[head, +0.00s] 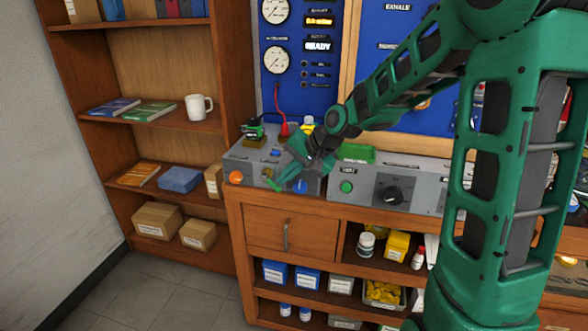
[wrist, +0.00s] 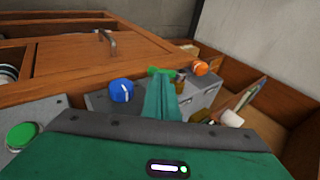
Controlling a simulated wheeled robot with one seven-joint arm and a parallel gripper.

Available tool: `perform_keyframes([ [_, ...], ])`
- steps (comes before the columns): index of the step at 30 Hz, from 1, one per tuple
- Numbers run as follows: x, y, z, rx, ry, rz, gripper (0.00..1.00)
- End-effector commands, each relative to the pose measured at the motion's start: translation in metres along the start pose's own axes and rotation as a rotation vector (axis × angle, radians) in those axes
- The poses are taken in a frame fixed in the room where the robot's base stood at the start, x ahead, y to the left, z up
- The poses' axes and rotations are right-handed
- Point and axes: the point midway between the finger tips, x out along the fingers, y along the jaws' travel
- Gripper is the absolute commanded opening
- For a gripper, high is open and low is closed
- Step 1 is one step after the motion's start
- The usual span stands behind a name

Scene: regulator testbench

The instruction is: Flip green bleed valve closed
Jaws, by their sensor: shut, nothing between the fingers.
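The green bleed valve has a bright green lever (head: 274,184) on the front of the grey bench box (head: 246,163), between an orange button and a blue knob. In the wrist view the lever (wrist: 155,71) shows just past my fingertips, with a brass-coloured part beside it. My gripper (head: 288,175) is shut and empty, reaching down over the box's front edge from the right. In the wrist view its teal fingers (wrist: 162,90) point at the lever and hide part of it. I cannot tell whether they touch it.
The orange button (head: 236,177) is left of the lever and the blue knob (head: 300,187) is close on its right. A green-topped fitting (head: 252,131) and a red hose connector (head: 284,130) stand on the box. Another grey panel with a black knob (head: 390,194) is at right.

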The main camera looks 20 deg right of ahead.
Motion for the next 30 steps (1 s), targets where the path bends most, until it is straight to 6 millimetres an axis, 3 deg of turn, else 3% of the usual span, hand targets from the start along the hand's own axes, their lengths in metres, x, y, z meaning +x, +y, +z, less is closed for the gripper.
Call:
perform_keyframes([
  [7,0.02,0.0,0.0,0.0,-0.001,0.0,0.0],
  [18,0.02,0.003,-0.003,0.002,0.002,0.0,0.0],
  [30,0.028,-0.002,0.006,-0.008,-0.007,0.0,0.0],
])
